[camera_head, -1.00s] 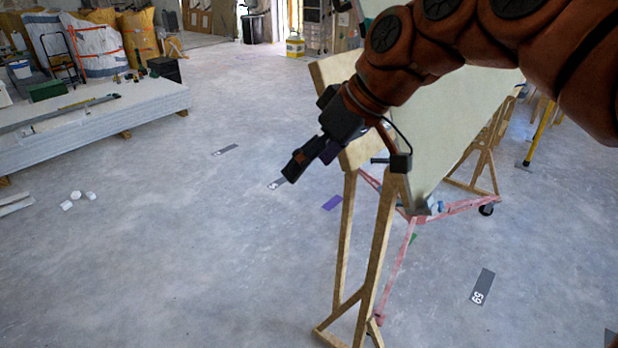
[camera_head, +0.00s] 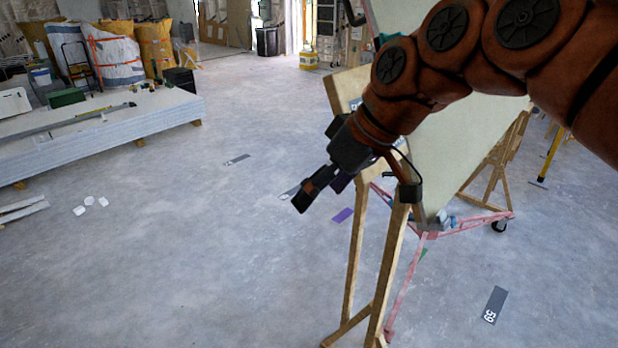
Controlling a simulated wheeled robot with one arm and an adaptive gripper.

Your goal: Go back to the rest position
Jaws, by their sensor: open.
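My gripper (camera_head: 306,194) is at the end of my orange-brown arm, in the middle of the head view. It points down and to the left over open floor. The jaws hold nothing that I can see and are open. A pale panel (camera_head: 462,140) leans behind my arm, with its upper part hidden by the arm. A wooden stand (camera_head: 392,262) is just right of my gripper and below it. Red lift legs (camera_head: 470,224) with a black caster show at the foot of the panel.
A stack of white boards (camera_head: 110,128) with tools on it lies at the left. Sacks (camera_head: 112,58) stand behind it. A yellow bucket (camera_head: 308,60) stands at the back. The floor at the lower left is clear.

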